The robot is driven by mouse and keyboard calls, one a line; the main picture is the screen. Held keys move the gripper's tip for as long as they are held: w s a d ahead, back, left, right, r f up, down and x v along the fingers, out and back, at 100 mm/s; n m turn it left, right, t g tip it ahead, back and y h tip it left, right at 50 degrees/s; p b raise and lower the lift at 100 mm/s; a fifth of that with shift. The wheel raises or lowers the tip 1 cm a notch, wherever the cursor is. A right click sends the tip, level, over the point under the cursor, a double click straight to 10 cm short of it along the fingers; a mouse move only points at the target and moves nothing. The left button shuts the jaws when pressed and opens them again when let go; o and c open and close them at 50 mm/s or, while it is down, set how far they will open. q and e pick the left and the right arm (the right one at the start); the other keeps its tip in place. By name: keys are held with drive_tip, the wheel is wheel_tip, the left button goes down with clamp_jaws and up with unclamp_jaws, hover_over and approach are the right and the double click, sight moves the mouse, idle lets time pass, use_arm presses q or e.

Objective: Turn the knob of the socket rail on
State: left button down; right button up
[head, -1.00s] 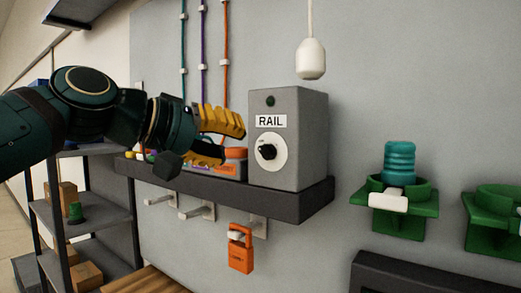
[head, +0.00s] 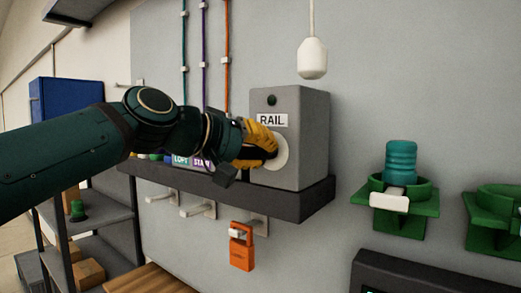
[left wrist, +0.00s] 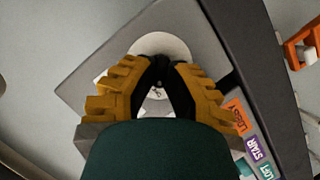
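The grey socket rail box (head: 300,130), labelled RAIL with a dark round lamp above the label, stands on a dark shelf. Its knob is black on a white round dial (head: 283,152); in the head view my fingers hide the knob. My left gripper (head: 272,148) reaches in from the left, with its yellow fingers at the dial. In the left wrist view the fingers (left wrist: 158,66) converge on the black knob, and the white dial (left wrist: 165,46) shows around them. They look shut on the knob, though dark pads and dark knob blend. My right gripper is not in view.
The dark shelf (head: 270,202) carries smaller labelled boxes left of the rail box, partly behind my gripper. A white pendant (head: 312,58) hangs above. Green holders (head: 420,210) are on the right wall.

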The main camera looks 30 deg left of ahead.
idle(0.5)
use_arm(q)
drive_tip(key=shift+d+m+y, duration=0.1)
drive_tip(key=shift+m+y, duration=0.6)
drive_tip(key=shift+m, duration=0.3)
drive_tip(key=shift+m+y, duration=0.7)
drive_tip(key=shift+m, duration=0.3)
drive_tip(key=m+y, duration=0.2)
drive_tip(key=m, duration=0.1)
drive_tip(key=shift+d+f+b, duration=0.1)
drive_tip(key=shift+d+b, duration=0.1)
drive_tip(key=shift+b, duration=0.1)
drive_tip(key=shift+d+m+y+b, duration=0.1)
drive_tip(key=shift+m+y+b, duration=0.5)
drive_tip(key=shift+m+y, duration=0.45)
drive_tip(key=shift+d+m+t+y+b, duration=0.1)
drive_tip(key=shift+m+t+y+b, duration=0.2)
drive_tip(key=shift+m+y+b, duration=0.9)
drive_tip(key=shift+m+h+p, duration=0.3)
drive_tip(key=shift+m+h, duration=0.15)
